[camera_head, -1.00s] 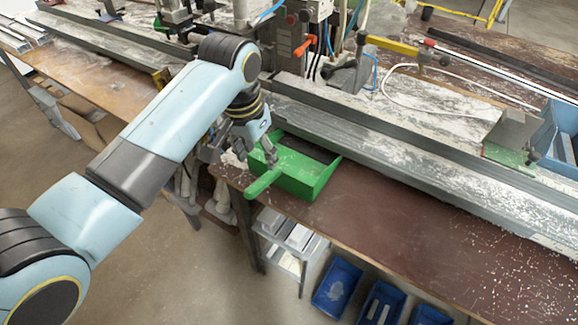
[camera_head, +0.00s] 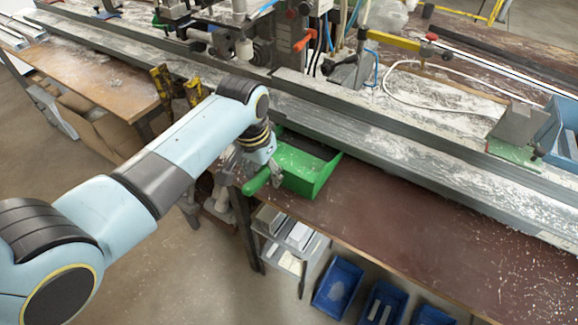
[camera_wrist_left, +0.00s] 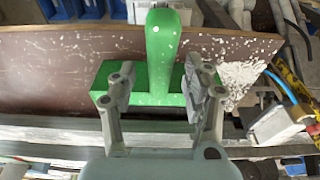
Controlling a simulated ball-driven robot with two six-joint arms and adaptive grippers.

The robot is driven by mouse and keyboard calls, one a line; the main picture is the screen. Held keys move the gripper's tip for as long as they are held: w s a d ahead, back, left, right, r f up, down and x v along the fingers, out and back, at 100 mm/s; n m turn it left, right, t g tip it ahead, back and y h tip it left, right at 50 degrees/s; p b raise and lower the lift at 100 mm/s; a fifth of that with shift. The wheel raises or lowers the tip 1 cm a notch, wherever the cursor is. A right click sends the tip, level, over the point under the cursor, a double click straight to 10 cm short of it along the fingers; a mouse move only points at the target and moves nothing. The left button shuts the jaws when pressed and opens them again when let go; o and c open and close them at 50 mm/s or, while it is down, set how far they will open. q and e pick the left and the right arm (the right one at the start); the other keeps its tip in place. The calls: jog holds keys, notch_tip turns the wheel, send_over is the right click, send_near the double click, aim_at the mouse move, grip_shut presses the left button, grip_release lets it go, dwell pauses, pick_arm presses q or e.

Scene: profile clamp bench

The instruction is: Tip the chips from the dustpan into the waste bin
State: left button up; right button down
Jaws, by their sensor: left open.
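The green dustpan (camera_head: 310,182) lies on the brown bench beside the long metal rail, its handle (camera_head: 257,181) jutting out over the bench's front left edge. Small pale specks show on its green surface; I cannot tell how many chips are inside. My left gripper (camera_head: 274,176) is at the handle end of the pan. In the left wrist view the open fingers (camera_wrist_left: 158,80) stand on either side of the handle (camera_wrist_left: 162,48), apart from it in the picture; I cannot tell the height between them. I cannot make out which container is the waste bin. My right gripper is not in view.
Blue bins (camera_head: 337,288) stand below the bench at the front. The metal rail (camera_head: 420,170) runs behind the pan. A blue box (camera_head: 561,130) sits at the far right. White chips (camera_wrist_left: 244,82) are scattered on the bench near the pan. The bench right of the pan is free.

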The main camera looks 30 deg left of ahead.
pick_arm(q)
grip_shut()
dwell(0.4)
notch_tip(320, 180, up, 4)
jog(key=shift+w+f+p, duration=0.15)
jog(key=shift+f+p, duration=0.1)
jog(key=shift+p, duration=1)
jog(key=shift+r, duration=0.4)
notch_tip(320, 180, up, 8)
jog(key=shift+f, duration=0.15)
